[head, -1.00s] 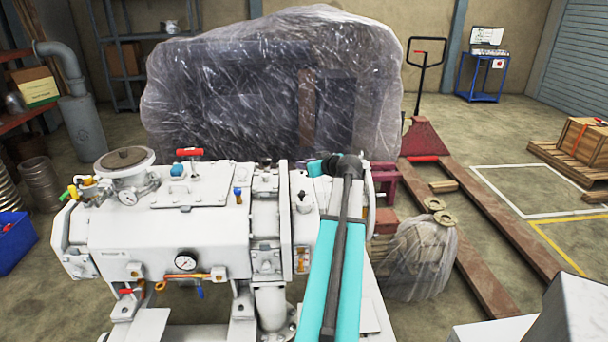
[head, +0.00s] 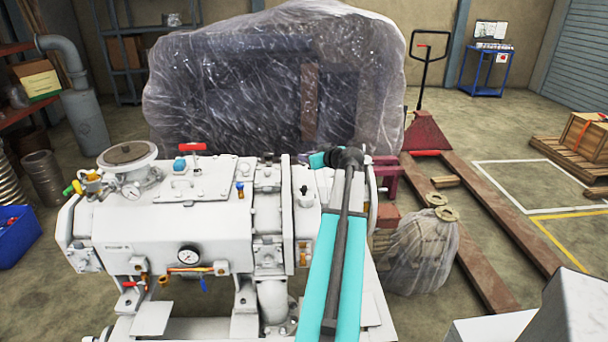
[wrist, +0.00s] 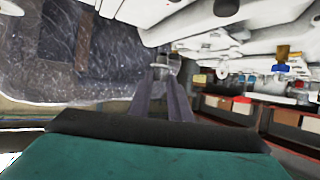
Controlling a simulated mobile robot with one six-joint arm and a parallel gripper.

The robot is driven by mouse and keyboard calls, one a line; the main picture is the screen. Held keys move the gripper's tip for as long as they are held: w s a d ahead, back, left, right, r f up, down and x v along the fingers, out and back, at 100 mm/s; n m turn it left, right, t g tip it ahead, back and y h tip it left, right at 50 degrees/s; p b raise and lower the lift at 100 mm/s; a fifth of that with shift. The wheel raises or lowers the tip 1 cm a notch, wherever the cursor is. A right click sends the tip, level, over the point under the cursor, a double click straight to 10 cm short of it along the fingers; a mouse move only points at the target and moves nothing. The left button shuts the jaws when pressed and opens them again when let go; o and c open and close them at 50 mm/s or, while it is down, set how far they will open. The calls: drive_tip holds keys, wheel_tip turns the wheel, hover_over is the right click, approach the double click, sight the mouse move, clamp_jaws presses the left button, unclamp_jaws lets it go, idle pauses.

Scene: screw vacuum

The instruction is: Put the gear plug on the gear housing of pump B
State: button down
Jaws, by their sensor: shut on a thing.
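In the wrist view, my gripper (wrist: 167,78) is shut on a small greyish piece (wrist: 168,60) at the fingertips. It is likely the gear plug, but its shape is hard to make out. In the head view, my teal arm reaches forward over the right end of a white pump (head: 180,225), and the gripper itself is hidden there. A black fitting (head: 304,190) stands on the pump's right end section. I cannot tell which part is the gear housing, nor read the pump's label. In the wrist view, white pump parts (wrist: 245,30) fill the top right, close above the fingers.
A plastic-wrapped load (head: 270,85) stands close behind the pump. A red pallet jack (head: 425,135) and a wrapped bundle (head: 420,250) lie to the right. A red-handled valve (head: 193,148) and gauge (head: 188,256) stick out from the pump.

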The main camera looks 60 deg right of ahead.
drive_tip(key=w+d+p, duration=0.2)
drive_tip(key=d+p, duration=0.1)
drive_tip(key=w+d+p, duration=0.1)
drive_tip(key=d+p, duration=0.1)
drive_tip(key=shift+w+r, duration=0.1)
drive_tip(key=shift+w, duration=0.05)
idle(0.5)
drive_tip(key=shift+f+p, duration=1.1)
drive_tip(key=shift+f, duration=2.05)
drive_tip(key=shift+f+p, duration=0.55)
drive_tip(key=shift+f, duration=1.3)
drive_tip(key=shift+f+b, duration=0.15)
drive_tip(key=shift+b, duration=0.15)
